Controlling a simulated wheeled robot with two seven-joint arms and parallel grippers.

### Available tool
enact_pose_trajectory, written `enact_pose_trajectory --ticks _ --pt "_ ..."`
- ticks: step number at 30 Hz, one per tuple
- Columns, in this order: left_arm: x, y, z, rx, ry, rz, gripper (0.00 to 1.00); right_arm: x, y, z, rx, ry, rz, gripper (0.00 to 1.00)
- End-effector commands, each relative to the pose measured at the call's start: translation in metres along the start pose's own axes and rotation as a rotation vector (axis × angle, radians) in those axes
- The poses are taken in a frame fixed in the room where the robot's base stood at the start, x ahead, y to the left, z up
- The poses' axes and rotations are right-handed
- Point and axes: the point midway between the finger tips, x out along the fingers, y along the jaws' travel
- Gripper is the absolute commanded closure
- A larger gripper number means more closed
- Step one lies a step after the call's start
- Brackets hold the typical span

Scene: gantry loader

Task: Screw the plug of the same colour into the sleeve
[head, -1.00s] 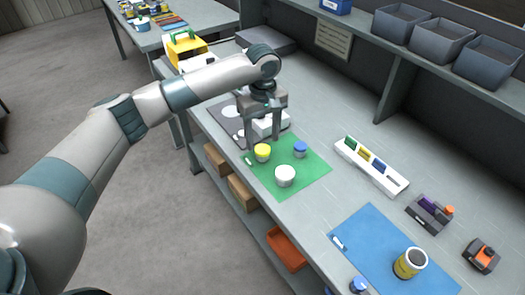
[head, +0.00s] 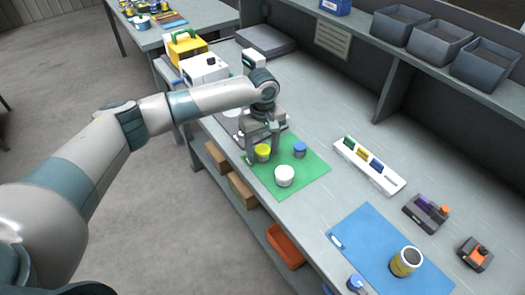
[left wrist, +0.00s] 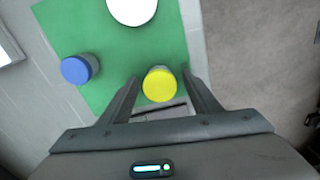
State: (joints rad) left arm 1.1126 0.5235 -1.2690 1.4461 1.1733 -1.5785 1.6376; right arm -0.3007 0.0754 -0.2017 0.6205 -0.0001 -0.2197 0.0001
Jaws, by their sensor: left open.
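A yellow-topped plug (head: 263,151) stands on the green mat (head: 312,165), beside a blue-topped plug (head: 299,149) and a larger white round piece (head: 284,176). My left gripper (head: 264,158) is open and points down, with its fingers on either side of the yellow plug. In the left wrist view the yellow plug (left wrist: 159,84) shows between the fingertips, with the blue plug (left wrist: 78,69) and the white piece (left wrist: 132,8) apart from them. A sleeve-like can with a yellow band (head: 406,262) stands on the blue mat (head: 375,240). My right gripper is not in view.
A white rack (head: 368,165) with coloured pieces lies right of the green mat. Two dark fixtures (head: 426,212) (head: 475,253) stand at the right. A small blue-topped piece (head: 356,283) is at the bench's front edge. Grey bins (head: 440,40) fill the shelf.

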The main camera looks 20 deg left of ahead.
Motion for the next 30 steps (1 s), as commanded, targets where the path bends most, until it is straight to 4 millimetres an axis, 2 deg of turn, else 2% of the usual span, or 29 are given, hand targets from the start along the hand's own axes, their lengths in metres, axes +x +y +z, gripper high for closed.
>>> enact_pose_trajectory --ticks 15,16,21,22,30 --pt "0.0037 -0.0001 0.0 0.001 0.0 0.0 0.43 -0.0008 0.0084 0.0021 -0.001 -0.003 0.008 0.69" --pt "0.0037 -0.0001 0.0 0.001 0.0 0.0 0.46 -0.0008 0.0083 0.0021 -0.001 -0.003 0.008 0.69" --pt "0.0037 -0.0002 -0.0001 0.0 0.0 0.0 0.86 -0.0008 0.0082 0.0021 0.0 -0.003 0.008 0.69" --pt "0.0037 -0.0002 0.0 0.0 0.0 0.0 0.9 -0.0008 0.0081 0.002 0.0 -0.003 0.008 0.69" --pt "0.003 0.0 -0.0002 0.0 0.001 0.001 0.9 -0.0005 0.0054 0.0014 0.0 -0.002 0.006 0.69"
